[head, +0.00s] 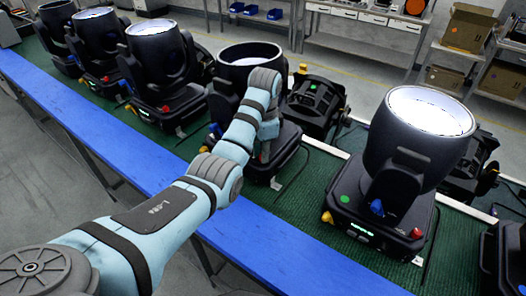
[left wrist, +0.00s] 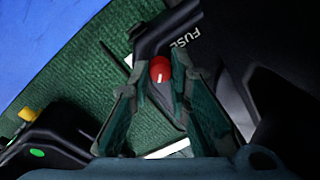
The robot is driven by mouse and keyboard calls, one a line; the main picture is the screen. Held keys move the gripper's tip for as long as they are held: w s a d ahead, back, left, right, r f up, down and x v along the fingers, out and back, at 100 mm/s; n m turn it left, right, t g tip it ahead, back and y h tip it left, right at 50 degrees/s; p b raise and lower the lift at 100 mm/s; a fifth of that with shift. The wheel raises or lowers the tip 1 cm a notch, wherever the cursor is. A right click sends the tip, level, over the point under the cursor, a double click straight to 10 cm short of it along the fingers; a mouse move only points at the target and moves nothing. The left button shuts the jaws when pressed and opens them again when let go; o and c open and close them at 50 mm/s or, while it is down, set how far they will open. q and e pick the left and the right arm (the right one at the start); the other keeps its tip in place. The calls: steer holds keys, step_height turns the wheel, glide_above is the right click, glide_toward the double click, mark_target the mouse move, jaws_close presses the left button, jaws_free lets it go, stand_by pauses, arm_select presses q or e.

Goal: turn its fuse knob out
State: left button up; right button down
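The red fuse knob (left wrist: 160,69) with a white mark shows in the left wrist view, beside the printed word FUSE on the dark base of a par can (left wrist: 235,45). My left gripper (left wrist: 164,72) is open, its two fingers on either side of the knob with small gaps showing. I cannot tell whether the tips are level with the knob or short of it. In the head view that par can (head: 228,69) stands mid-bench, and my left gripper (head: 264,152) points down at its base, partly hidden by my arm. My right gripper is not in view.
Another par can (head: 416,130) with a lit lens, a blue knob (head: 377,207) and a yellow knob (head: 327,217) stands to the right. Several more line the green mat (head: 300,205) to the left. The blue front strip (head: 270,250) of the bench is bare.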

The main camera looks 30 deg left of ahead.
arm_select(q)
steer(key=o, duration=0.4)
steer(key=shift+o, duration=0.2)
